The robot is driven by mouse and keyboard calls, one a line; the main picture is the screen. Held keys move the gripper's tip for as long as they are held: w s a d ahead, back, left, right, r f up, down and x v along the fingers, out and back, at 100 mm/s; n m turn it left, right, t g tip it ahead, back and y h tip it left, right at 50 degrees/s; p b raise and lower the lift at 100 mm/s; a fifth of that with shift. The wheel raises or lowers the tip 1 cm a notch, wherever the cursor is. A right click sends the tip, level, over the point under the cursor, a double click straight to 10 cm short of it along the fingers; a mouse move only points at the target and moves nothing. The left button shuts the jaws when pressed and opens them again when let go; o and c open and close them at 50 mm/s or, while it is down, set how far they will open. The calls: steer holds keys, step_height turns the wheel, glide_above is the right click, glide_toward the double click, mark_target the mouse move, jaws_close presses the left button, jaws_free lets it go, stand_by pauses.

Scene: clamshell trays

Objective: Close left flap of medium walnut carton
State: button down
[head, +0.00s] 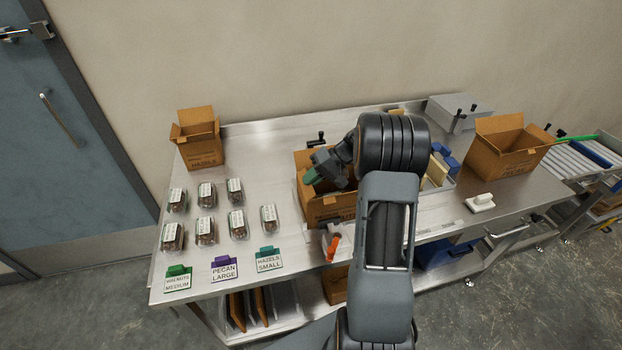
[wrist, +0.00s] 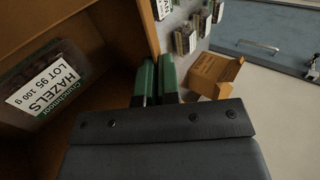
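A brown carton (head: 325,210) stands in the middle of the table, partly hidden behind my arm; its printed label is too small to read. My gripper (head: 313,176), with green fingertips, is at the upper left part of this carton. In the wrist view, the two green fingers of my gripper (wrist: 155,80) are close together with a narrow gap. A brown carton panel (wrist: 128,40) runs down to the fingers; whether it is pinched between them is unclear. A clear tray labelled HAZELS (wrist: 45,90) lies inside the carton. The left flap is not clearly visible.
An open hazels carton (head: 203,148) stands back left, another open carton (head: 500,155) at right. Several filled clamshells (head: 206,230) stand on the left, behind label signs (head: 225,268). A grey box (head: 458,113) and a white-handled tool (head: 481,203) are at right.

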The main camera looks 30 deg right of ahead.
steer(key=shift+f+b, duration=0.25)
steer(key=shift+b, duration=0.2)
steer(key=shift+d+f+y+b, duration=0.1)
steer(key=shift+f+y+b, duration=0.05)
steer(key=shift+y+b, duration=0.3)
steer(key=shift+y, duration=0.25)
steer(key=shift+r, duration=0.2)
steer(key=c, duration=1.3)
jaws_free()
steer(key=shift+c, duration=0.2)
steer(key=shift+d, duration=0.1)
